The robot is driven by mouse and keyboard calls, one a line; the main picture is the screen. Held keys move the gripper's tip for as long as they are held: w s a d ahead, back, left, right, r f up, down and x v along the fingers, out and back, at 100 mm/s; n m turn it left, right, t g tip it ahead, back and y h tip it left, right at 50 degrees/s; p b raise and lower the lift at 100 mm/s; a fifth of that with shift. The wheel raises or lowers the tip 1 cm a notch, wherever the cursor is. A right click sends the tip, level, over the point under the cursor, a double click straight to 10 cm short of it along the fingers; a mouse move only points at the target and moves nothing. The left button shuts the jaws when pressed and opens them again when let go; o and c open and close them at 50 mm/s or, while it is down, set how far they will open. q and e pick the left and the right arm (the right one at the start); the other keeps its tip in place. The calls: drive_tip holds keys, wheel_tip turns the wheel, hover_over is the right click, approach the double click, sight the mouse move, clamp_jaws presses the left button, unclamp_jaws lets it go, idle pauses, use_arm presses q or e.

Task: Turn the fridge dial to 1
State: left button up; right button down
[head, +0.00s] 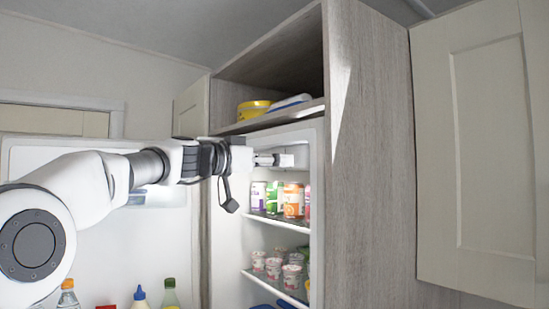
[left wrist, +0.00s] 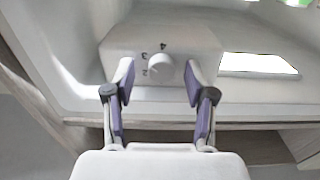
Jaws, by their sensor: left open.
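The fridge dial (left wrist: 159,67) is a round white knob on a white box (left wrist: 200,45) inside the fridge. Dark numerals, among them 4, 3 and 2, stand around it in the left wrist view. My left gripper (left wrist: 160,76) is open, with its two purple-padded fingers on either side of the dial and a gap to it on both sides. In the head view my left gripper (head: 272,160) reaches into the top of the fridge, close to the white box (head: 295,155). The dial itself cannot be made out there. My right gripper is not in view.
The open fridge door (head: 150,240) stands at the left, with bottles in its rack. Cans (head: 293,201) and yogurt cups (head: 292,275) stand on shelves below the gripper. A wooden cabinet side (head: 365,160) borders the fridge on the right. A yellow tub (head: 254,109) sits on the shelf above.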

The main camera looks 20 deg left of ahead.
use_arm(q)
drive_tip(key=shift+w+a+f, duration=0.1)
drive_tip(key=shift+a, duration=0.1)
drive_tip(key=c, duration=0.8)
drive_tip(key=shift+d, duration=0.1)
clamp_jaws()
drive_tip(key=shift+n, duration=0.4)
drive_tip(key=shift+r+n+p, duration=0.2)
drive_tip(key=shift+n+p, duration=0.75)
drive_tip(key=shift+n, duration=4.8)
drive_tip(key=shift+r+n+p, duration=0.15)
drive_tip(key=shift+n+p, duration=0.8)
drive_tip(key=shift+n, duration=4.8)
